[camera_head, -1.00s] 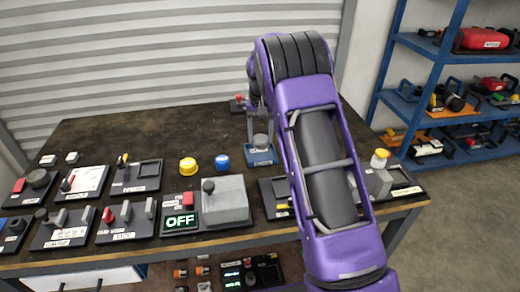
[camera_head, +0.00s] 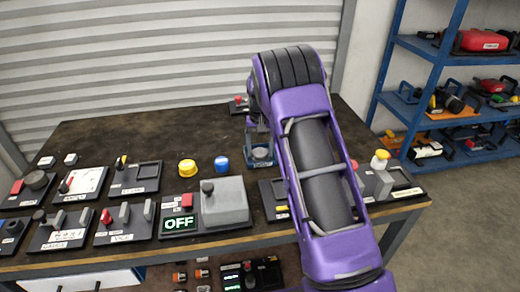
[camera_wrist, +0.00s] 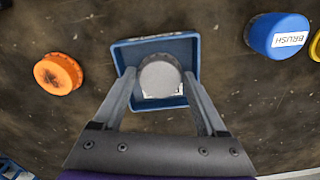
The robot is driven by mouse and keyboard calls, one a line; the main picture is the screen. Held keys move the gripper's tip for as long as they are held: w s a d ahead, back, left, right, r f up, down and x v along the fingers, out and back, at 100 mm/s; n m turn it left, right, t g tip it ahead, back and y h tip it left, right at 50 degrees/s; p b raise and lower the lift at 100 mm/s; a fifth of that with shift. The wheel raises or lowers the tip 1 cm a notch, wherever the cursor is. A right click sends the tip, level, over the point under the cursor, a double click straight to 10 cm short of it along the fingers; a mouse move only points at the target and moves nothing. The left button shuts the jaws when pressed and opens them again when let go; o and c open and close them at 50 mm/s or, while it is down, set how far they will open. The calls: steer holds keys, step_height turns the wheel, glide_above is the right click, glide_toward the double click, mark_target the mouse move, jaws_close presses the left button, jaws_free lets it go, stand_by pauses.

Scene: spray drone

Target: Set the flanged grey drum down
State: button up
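The flanged grey drum (camera_wrist: 160,78) is a short round grey piece, seen from above in the wrist view. It is over or in a small blue tray (camera_wrist: 184,46), with a white label at its near side. My gripper (camera_wrist: 160,74) has one finger along each side of the drum, with its tips close against it. In the head view the drum (camera_head: 261,152) sits low between the fingers of my gripper (camera_head: 259,148), at the blue tray (camera_head: 262,163). Whether its underside touches the tray floor is hidden.
In the wrist view an orange round cap (camera_wrist: 58,74) lies left of the tray and a blue BRUSH cap (camera_wrist: 277,36) lies right. A yellow cap (camera_head: 187,167) and control panels with levers stand on the dark table. The table's back left is clear.

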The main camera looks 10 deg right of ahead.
mark_target(260, 153)
step_height(260, 153, up, 12)
steer(key=p, duration=0.1)
steer(key=shift+r+p, duration=0.15)
steer(key=shift+p, duration=0.25)
